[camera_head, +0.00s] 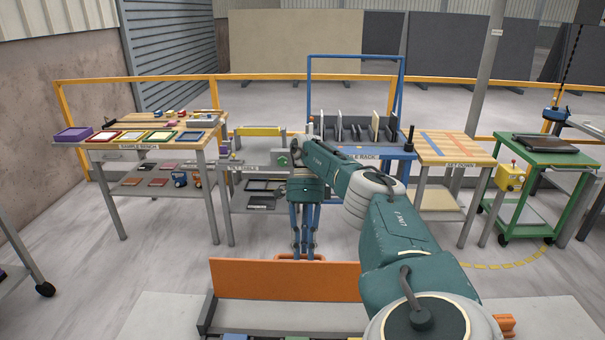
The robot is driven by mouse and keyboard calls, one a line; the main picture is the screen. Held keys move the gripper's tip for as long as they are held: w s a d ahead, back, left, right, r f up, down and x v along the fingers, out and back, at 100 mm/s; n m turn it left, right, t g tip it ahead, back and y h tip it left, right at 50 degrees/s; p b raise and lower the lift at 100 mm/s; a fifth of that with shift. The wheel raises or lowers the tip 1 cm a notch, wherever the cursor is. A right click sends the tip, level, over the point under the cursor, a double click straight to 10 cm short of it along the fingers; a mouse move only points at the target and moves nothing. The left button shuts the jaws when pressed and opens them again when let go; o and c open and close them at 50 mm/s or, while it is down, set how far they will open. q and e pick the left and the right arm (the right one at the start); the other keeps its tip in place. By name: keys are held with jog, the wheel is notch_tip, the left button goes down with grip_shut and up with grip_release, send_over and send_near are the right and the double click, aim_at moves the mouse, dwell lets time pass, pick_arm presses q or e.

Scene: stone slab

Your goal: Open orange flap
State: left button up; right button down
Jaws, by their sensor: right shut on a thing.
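The orange flap (240,279) is a long, upright panel at the bottom centre, standing along the far side of a low grey bench. My right arm crosses in front of its right part and hides it there. My right gripper (304,253) points down at the flap's top edge, its two blue-grey fingers close together. My left gripper is not in view.
A light grey surface (280,315) lies in front of the flap. Behind stand the sample bench (140,154), a blue rack (355,68), a wood-topped table (480,148) and a green cart (560,158). Grey floor (150,270) is clear to the left.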

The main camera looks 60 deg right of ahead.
jog(key=c, duration=1.6)
grip_release()
jog(key=shift+a+f, duration=0.1)
jog(key=shift+f, duration=0.35)
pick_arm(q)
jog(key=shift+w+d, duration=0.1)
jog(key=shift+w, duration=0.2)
pick_arm(e)
jog(key=shift+o, duration=0.2)
notch_tip(320, 180, up, 10)
